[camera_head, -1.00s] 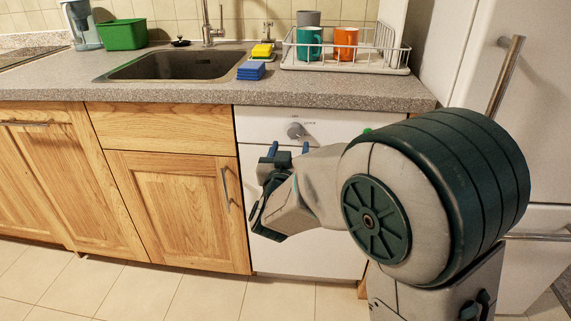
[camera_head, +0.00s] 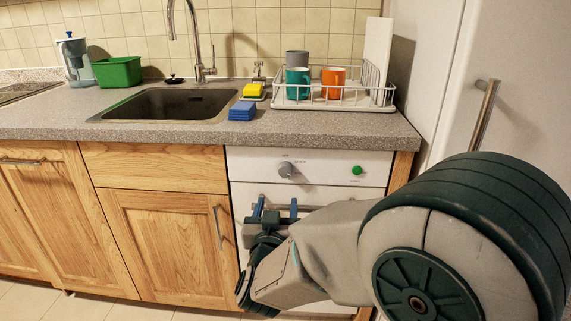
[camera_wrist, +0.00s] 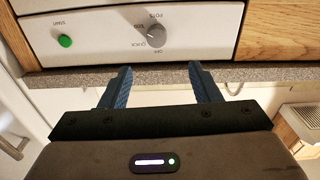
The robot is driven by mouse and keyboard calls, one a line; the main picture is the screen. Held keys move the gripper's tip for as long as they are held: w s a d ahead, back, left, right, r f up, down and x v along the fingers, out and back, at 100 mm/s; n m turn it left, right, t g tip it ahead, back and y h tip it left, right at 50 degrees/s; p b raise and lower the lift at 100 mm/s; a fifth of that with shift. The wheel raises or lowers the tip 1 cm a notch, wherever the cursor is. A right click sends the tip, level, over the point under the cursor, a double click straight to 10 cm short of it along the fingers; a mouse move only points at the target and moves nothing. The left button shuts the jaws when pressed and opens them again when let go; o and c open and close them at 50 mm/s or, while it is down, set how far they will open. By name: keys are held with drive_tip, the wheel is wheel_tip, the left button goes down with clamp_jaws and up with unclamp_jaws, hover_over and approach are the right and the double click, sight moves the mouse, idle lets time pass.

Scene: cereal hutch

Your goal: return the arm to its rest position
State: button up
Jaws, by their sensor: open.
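My gripper (camera_head: 275,211) is in front of the white dishwasher (camera_head: 325,168), below its control panel. Its two blue fingers stand apart with nothing between them. In the wrist view my gripper (camera_wrist: 160,85) also shows open and empty, with the dishwasher panel (camera_wrist: 100,40) beyond it, seen upside down. My arm reaches in from the lower right of the head view and covers much of the dishwasher front.
The counter edge (camera_head: 200,135) runs above my gripper. On the counter are a sink (camera_head: 170,104), sponges (camera_head: 242,111), a dish rack (camera_head: 340,102) with cups and a green tub (camera_head: 117,72). A fridge (camera_head: 480,45) stands at the right. Wooden cabinets (camera_head: 160,240) are at left.

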drive_tip(key=s+d+r+n+g+y+p, duration=0.15)
drive_tip(key=d+r+g+y+p, duration=0.35)
drive_tip(key=r+p, duration=0.75)
drive_tip(key=s+d+r+g+h+p, duration=0.1)
drive_tip(key=s+d+r+g+p, duration=0.2)
drive_tip(key=s+d+p, duration=0.1)
drive_tip(key=s+d+r+m+g+h+p, duration=0.1)
drive_tip(key=s+d+r+g+h+p, duration=0.1)
drive_tip(key=s, duration=0.6)
drive_tip(key=s+d+r+g+h+p, duration=0.1)
drive_tip(key=s+d+r+g+p, duration=0.3)
drive_tip(key=s+d+p, duration=0.3)
drive_tip(key=shift+d+r+m+g+p, duration=0.35)
drive_tip(key=shift+d+g+p, duration=0.4)
drive_tip(key=shift+p, duration=0.25)
drive_tip(key=shift+a, duration=0.15)
